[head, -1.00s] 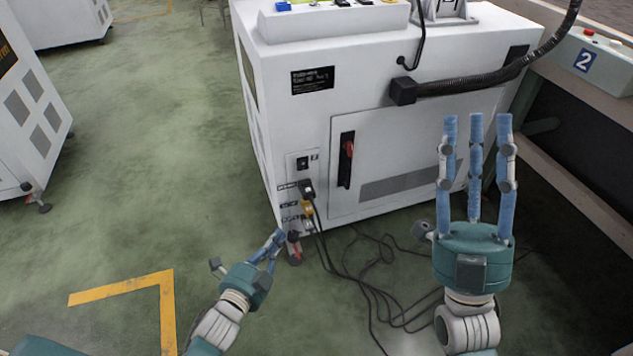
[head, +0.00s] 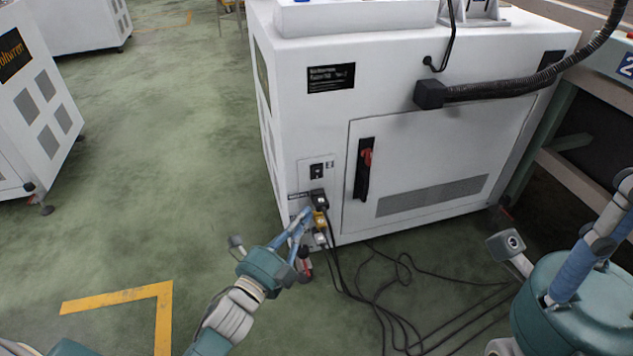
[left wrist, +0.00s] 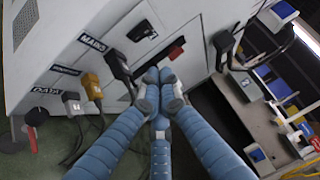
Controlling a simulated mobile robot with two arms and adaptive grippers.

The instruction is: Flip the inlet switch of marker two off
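The white marker cabinet (head: 300,110) has a small panel low on its left front corner. A black switch (head: 317,171) sits at the top of this panel; a black rocker-like part (left wrist: 142,30) shows beside the MAINS label in the left wrist view. Its on or off position cannot be read. Below it are a black plug (head: 319,199) and a yellow plug (head: 319,222). My left gripper (head: 304,216) is near the plugs, below the switch. In the left wrist view its fingertips (left wrist: 158,77) are together, with nothing visible between them. My right gripper (head: 600,245) is cut off at the right edge, its visible fingers straight.
A red handle (head: 366,157) sits in a black slot on the cabinet door. Black cables (head: 385,285) trail over the floor below the plugs. A bench marked 2 (head: 613,62) stands at the right. Open green floor lies left of the cabinet.

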